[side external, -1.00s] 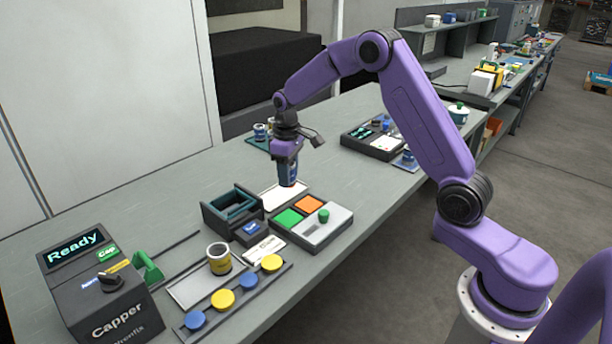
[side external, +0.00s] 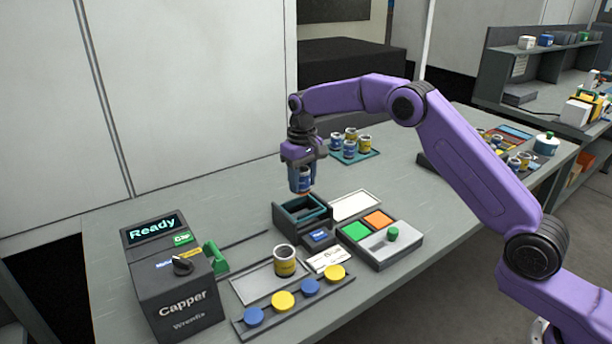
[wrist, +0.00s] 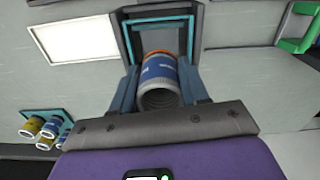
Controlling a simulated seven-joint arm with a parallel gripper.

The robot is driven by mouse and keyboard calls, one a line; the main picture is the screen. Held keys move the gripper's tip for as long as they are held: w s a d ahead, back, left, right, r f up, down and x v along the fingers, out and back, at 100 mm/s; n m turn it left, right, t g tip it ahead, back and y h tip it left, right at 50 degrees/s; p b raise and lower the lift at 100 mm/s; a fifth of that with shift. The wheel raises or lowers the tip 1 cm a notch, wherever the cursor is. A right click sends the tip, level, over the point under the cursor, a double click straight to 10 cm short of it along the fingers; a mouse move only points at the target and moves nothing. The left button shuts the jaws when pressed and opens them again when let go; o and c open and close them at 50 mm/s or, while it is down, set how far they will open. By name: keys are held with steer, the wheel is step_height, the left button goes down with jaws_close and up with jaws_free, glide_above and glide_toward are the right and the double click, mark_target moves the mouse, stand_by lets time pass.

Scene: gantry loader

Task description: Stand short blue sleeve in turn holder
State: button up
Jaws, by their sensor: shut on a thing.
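My gripper (side external: 302,172) is shut on the short blue sleeve (side external: 303,181), which hangs roughly upright below the jaws. In the wrist view the sleeve (wrist: 159,77) sits between the two fingers, with its open ribbed end toward the camera and an orange-red band at the far end. The turn holder, a dark box with a teal-rimmed opening (side external: 318,205), is just below and slightly right of the sleeve in the side view. In the wrist view the holder's teal rim (wrist: 191,35) shows around and beyond the sleeve. The sleeve appears above the opening; its exact gap is hidden.
A white pad (side external: 356,205) and a button panel (side external: 384,240) lie right of the holder. A yellow-labelled can (side external: 285,262) stands on a pale plate in front. The Capper box (side external: 172,280) stands at left. Several cans stand on a teal tray (side external: 372,156) behind.

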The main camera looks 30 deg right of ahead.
mark_target(303, 205)
steer(key=shift+f, duration=3.85)
steer(key=shift+f, duration=0.15)
steer(key=o, duration=1.4)
steer(key=shift+o, duration=0.6)
steer(key=shift+r, duration=4.45)
